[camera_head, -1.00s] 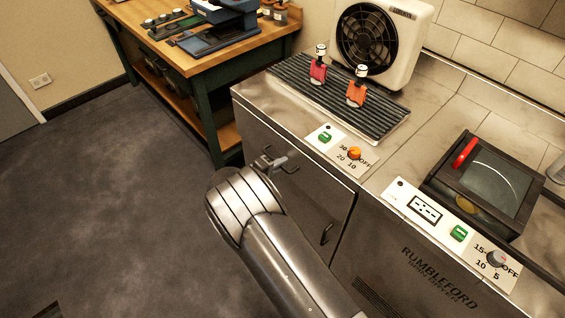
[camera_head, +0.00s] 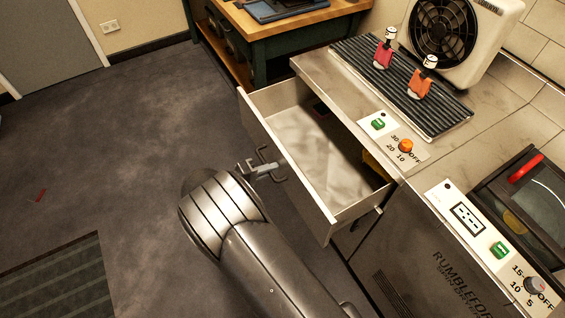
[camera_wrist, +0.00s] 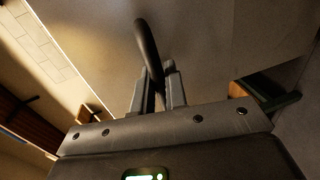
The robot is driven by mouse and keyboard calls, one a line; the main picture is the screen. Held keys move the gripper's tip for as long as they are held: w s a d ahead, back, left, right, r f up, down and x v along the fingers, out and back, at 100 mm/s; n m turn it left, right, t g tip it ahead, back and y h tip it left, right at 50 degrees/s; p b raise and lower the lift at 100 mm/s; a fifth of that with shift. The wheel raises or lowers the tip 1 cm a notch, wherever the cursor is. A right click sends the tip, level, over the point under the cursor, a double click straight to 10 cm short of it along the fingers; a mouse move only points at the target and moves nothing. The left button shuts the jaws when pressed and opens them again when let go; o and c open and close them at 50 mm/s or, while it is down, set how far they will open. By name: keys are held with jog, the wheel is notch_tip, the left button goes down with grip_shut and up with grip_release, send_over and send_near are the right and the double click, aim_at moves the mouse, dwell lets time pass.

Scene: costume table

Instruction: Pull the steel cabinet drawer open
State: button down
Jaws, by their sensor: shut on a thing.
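The steel cabinet drawer (camera_head: 284,163) stands well out from the steel cabinet (camera_head: 318,68), and its pale inside floor shows in the head view. My gripper (camera_head: 266,170) is in front of the drawer face, at the dark drawer handle (camera_head: 270,155). In the wrist view, the handle (camera_wrist: 148,45) is a dark curved bar running between the two fingers of my gripper (camera_wrist: 158,90), which are shut on it. Beyond it is the drawer's plain front.
A dark ribbed mat (camera_head: 400,90) with a pink and an orange bottle lies on the counter, beside a white fan (camera_head: 455,40). A wooden bench (camera_head: 290,20) stands behind. Grey floor (camera_head: 120,150) is open to the left.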

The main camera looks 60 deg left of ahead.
jog(key=shift+s+f, duration=0.1)
jog(key=shift+s, duration=0.65)
jog(key=c, duration=1.8)
grip_release()
